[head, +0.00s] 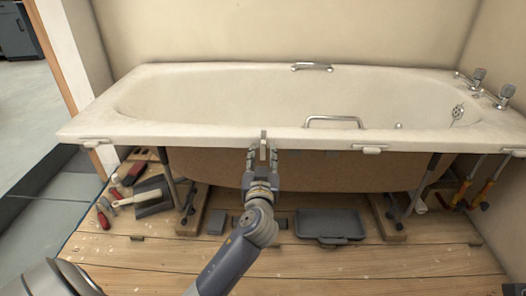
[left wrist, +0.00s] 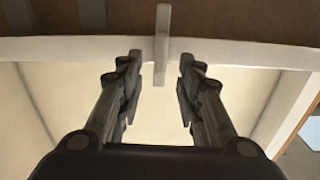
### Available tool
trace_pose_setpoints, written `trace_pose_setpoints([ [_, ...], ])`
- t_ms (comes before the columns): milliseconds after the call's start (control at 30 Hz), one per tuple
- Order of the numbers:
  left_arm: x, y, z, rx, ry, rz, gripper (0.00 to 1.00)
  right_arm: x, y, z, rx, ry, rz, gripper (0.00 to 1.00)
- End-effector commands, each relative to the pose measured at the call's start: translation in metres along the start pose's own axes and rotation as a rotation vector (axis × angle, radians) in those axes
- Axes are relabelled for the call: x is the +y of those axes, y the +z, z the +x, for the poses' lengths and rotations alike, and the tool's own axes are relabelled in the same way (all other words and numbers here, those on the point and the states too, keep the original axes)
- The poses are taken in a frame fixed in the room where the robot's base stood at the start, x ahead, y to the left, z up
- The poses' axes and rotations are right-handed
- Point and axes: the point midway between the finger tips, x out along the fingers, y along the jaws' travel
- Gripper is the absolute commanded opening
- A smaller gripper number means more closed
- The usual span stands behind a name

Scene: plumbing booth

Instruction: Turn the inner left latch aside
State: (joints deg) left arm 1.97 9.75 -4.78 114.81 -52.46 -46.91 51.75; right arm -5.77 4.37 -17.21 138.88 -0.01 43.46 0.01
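The inner left latch (head: 263,137) is a small pale bar on the bathtub's front rim. It stands upright, crosswise to the rim, and also shows as a bar across the white rim edge in the left wrist view (left wrist: 162,45). My left gripper (head: 262,153) is open at the rim, with one finger on each side of the latch. In the left wrist view the fingertips (left wrist: 161,58) show a gap to the bar on both sides. The inner right latch (head: 370,149) lies flat along the rim. My right gripper is out of view.
The white bathtub (head: 190,133) fills the back. Outer latches show at the left (head: 94,143) and right (head: 515,153) of its rim. Below are a grey case (head: 330,224), a trowel (head: 133,199) and orange-handled tools (head: 483,194). The front floorboards (head: 370,261) are clear.

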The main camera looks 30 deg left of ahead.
Motion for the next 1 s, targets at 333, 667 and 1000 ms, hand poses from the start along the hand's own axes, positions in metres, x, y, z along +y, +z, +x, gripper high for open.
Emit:
trace_pose_setpoints([
  [333,0.000,0.000,0.037,0.001,0.000,0.000,0.33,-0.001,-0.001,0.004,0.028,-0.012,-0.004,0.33],
  [667,0.000,0.000,0.038,-0.001,0.000,0.000,0.27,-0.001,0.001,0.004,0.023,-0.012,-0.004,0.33],
  [1000,0.000,0.000,0.038,-0.001,0.000,0.001,0.00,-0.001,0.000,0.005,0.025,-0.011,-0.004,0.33],
])
